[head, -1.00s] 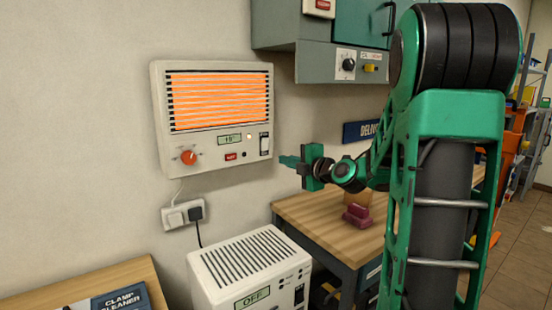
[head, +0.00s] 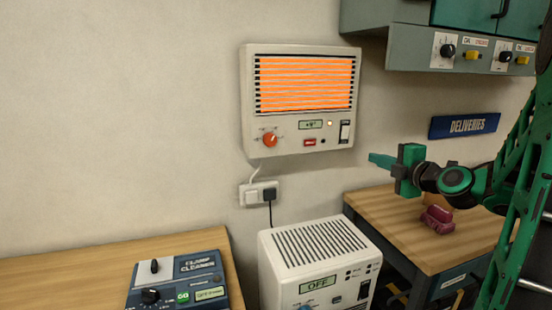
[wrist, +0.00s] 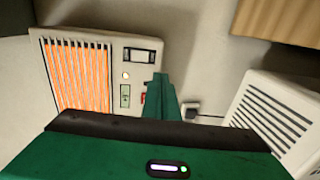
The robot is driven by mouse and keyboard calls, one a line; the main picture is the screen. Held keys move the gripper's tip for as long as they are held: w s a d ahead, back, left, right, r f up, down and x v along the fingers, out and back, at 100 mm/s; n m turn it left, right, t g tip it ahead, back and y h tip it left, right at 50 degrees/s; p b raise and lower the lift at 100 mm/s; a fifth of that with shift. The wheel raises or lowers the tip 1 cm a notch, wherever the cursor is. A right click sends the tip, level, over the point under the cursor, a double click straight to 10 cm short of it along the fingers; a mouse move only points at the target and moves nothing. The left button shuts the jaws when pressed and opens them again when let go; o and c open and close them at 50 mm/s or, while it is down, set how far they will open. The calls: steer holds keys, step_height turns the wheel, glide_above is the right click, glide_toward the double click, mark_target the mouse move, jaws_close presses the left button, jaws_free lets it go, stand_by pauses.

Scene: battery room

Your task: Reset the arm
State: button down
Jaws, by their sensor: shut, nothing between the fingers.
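My gripper (head: 382,160) is green and shows at the right of the head view, raised above the wooden bench and pointing left. Its fingers are together and hold nothing. The fingers also show in the wrist view (wrist: 161,100), in front of the wall heater (wrist: 75,75). In the head view the heater (head: 340,143) hangs on the wall to the left of my gripper, with glowing orange bars and an orange knob. A clear gap shows between the fingertips and the heater in the head view.
A white unit reading OFF (head: 318,258) stands below the heater; a wall socket (head: 250,195) is above it. A wooden bench (head: 385,210) with a dark red object (head: 437,219) lies below my gripper. Cabinets (head: 410,45) hang above. A clamp cleaner (head: 178,283) sits at lower left.

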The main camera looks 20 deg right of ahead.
steer(key=s+a+f+m+g, duration=0.6)
steer(key=s+f+m+g, duration=0.25)
steer(key=s+f, duration=0.3)
steer(key=s+f+m+g, duration=0.2)
steer(key=s+m+g, duration=0.2)
steer(key=s+m, duration=0.4)
steer(key=s+a+f+m+g, duration=0.1)
steer(key=s+m+g, duration=0.3)
steer(key=s+m, duration=0.4)
steer(key=s+f, duration=0.1)
steer(key=s, duration=0.6)
steer(key=shift+f+h, duration=0.15)
steer(key=shift+h, duration=0.15)
steer(key=shift+m, duration=0.25)
steer(key=shift+w+f, duration=0.25)
steer(key=shift+w, duration=0.4)
